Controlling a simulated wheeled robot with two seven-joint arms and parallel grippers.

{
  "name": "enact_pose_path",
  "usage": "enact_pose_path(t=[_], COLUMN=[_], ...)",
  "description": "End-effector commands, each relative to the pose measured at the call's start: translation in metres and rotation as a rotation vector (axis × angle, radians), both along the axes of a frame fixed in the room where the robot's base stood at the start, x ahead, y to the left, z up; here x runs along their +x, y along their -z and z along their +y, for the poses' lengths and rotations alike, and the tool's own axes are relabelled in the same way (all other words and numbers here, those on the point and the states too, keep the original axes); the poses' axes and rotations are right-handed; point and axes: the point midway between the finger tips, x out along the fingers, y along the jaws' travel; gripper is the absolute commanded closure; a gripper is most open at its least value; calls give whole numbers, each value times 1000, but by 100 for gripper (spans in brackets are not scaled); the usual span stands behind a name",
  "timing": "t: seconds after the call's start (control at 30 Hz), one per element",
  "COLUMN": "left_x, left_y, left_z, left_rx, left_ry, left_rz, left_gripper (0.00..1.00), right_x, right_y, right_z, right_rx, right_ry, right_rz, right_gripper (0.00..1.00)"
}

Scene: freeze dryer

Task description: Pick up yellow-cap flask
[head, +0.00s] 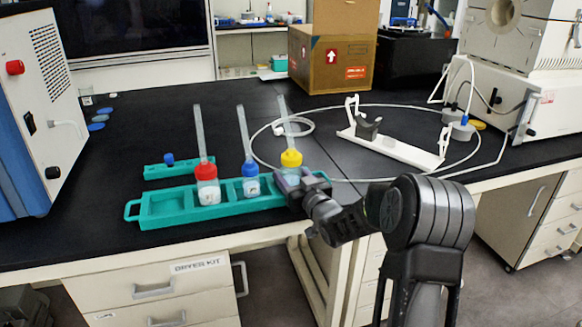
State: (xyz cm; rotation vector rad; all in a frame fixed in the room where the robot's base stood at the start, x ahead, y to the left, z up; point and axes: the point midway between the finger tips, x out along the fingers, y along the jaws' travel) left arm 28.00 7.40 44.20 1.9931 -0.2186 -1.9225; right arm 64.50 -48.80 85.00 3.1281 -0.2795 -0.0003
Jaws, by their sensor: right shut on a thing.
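The yellow-cap flask (291,158) stands at the right end of the teal rack (160,218), with a clear tube rising from its cap. My right gripper (292,180) is shut on this flask, and its fingers hide most of the flask body. The flask looks upright, and I cannot tell whether its base is lifted off the rack. A red-cap flask (207,184) and a blue-cap flask (250,179) stand upright in the same rack to the left, each with a tube. My left gripper is not in view.
A smaller teal rack (166,170) with a blue cap lies behind. A white stand (400,146) with a looping white hose is at the back right. A cardboard box (331,62) sits at the back. Machines flank the black bench on both sides.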

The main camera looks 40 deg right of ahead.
Motion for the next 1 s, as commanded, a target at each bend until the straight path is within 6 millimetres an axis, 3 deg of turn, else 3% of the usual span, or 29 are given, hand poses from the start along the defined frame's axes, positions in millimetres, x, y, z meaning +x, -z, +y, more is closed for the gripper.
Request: enact_pose_path(t=[0.6, 1.0], left_x=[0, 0], left_y=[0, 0], left_z=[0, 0], left_rx=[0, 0], left_ry=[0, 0], left_rz=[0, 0], left_gripper=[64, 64], right_x=[0, 0], right_y=[0, -1], right_z=[0, 0], right_rx=[0, 0], right_ry=[0, 0], right_rz=[0, -2], right_gripper=[99, 100])
